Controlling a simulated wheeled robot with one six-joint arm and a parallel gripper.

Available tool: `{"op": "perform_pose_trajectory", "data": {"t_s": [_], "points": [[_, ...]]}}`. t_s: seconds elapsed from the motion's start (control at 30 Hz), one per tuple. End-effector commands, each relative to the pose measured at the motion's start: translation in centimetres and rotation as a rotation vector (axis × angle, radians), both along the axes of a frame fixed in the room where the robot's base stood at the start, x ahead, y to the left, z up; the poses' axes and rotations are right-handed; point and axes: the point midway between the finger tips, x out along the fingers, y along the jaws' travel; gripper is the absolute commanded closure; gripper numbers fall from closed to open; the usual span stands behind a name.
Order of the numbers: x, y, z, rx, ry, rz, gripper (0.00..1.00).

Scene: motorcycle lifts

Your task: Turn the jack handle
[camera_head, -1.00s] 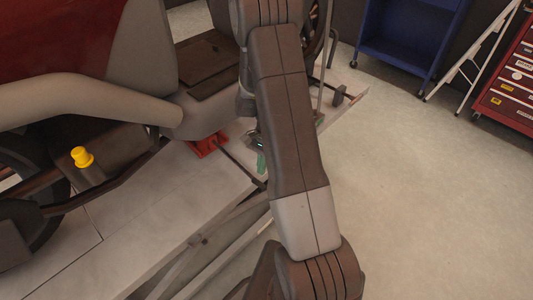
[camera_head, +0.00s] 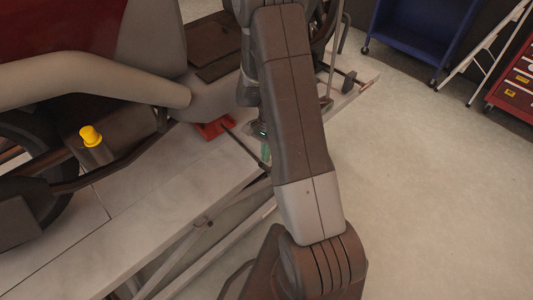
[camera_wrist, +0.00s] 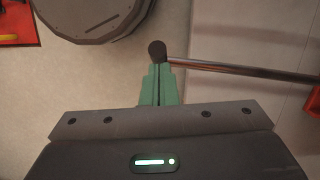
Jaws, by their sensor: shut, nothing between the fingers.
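The jack handle (camera_wrist: 235,70) is a thin metal rod with a dark round knob (camera_wrist: 157,50) on its end. In the wrist view it runs from the knob rightward to the red jack (camera_wrist: 313,105) at the edge. My gripper (camera_wrist: 160,68) has green fingers, shut and empty, with their tips right at the knob; I cannot tell whether they touch it. In the head view the red jack (camera_head: 214,127) sits on the lift platform under the motorcycle, and the handle (camera_head: 240,143) slants down right from it. My gripper (camera_head: 266,150) is partly hidden behind my arm.
The motorcycle (camera_head: 95,85) stands on the pale lift platform (camera_head: 150,205). A yellow cap (camera_head: 91,135) shows on its near side. A blue cart (camera_head: 420,35), a folding ladder (camera_head: 490,45) and a red tool chest (camera_head: 520,95) stand at upper right. The floor at right is clear.

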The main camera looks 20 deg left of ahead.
Motion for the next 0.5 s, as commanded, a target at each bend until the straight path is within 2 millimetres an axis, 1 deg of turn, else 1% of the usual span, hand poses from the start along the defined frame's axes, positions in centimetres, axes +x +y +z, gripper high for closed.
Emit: {"op": "perform_pose_trajectory", "data": {"t_s": [0.27,0.5], "points": [[-0.38,0.13,-0.05,-0.021,-0.041,0.002,1.00],[-0.99,0.46,-0.19,-0.065,-0.131,0.005,1.00]]}}
